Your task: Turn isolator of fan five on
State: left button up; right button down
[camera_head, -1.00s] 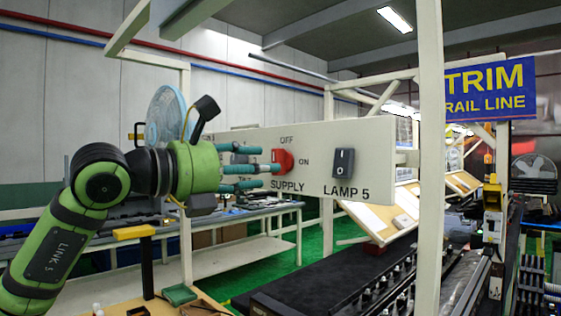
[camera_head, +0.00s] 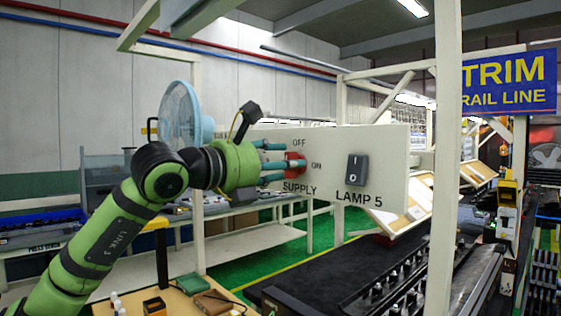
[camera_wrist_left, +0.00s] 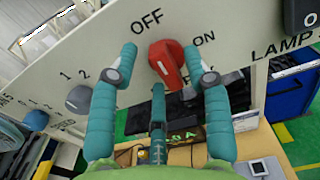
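A red rotary knob (camera_head: 296,164) sits on the cream panel (camera_head: 388,160) between the printed words OFF, ON and SUPPLY. It also shows in the left wrist view (camera_wrist_left: 168,64), with OFF at its upper left and ON at its upper right. I cannot tell its exact setting. My left gripper (camera_head: 275,160) points at the knob with its teal fingers spread. In the wrist view two fingers (camera_wrist_left: 160,62) stand on either side of the knob and a third is below. I cannot tell whether any finger touches it. The fan (camera_head: 180,115) is pale blue, behind my left arm. My right gripper is out of view.
A dark LAMP 5 rocker switch (camera_head: 357,170) is right of the knob. A blue-grey knob marked 1 and 2 (camera_wrist_left: 78,99) is left of it in the wrist view. A cream post (camera_head: 446,160) stands right of the panel. A bench (camera_head: 255,240) runs behind.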

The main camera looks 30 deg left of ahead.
pick_arm(q)
grip_shut()
jog(key=shift+m, duration=0.3)
jog(key=shift+s+d+m, duration=0.1)
jog(key=shift+d+m, duration=0.05)
jog(key=shift+m, duration=2.75)
jog(key=shift+s+d+m, duration=0.1)
jog(key=shift+d+m, duration=0.1)
jog(key=shift+m, duration=2.7)
jog(key=shift+d+m, duration=0.15)
jog(key=shift+m, duration=2.75)
jog(key=shift+o, duration=0.8)
grip_release()
